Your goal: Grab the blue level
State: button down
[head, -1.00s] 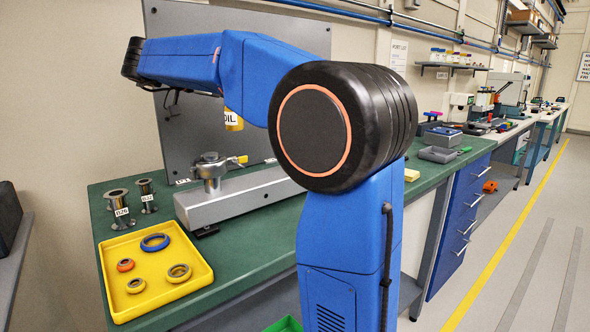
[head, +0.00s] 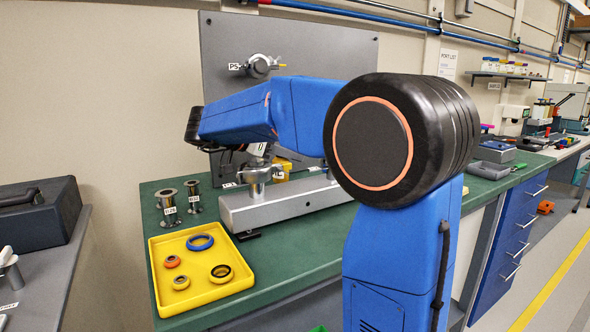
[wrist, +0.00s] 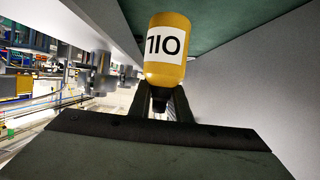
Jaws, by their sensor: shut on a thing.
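My gripper (wrist: 160,104) is shut on a yellow oil bottle (wrist: 166,68) with a black neck and a white label. The wrist view shows the black fingers closed at the bottle's narrow neck end, with the body beyond them. I cannot make out a blue level in either view.
A yellow tray (head: 161,287) with several rings lies on the green bench (head: 300,242). Metal flanged pieces (head: 168,208) stand behind it. A grey rail (head: 310,200) fronts the grey panel (head: 335,55). A dark case (head: 40,228) is at left.

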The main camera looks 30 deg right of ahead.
jog(key=shift+f, duration=1.95)
jog(key=shift+f, duration=0.1)
jog(key=c, duration=1.6)
grip_release()
jog(key=shift+f, duration=0.1)
jog(key=shift+c, duration=0.2)
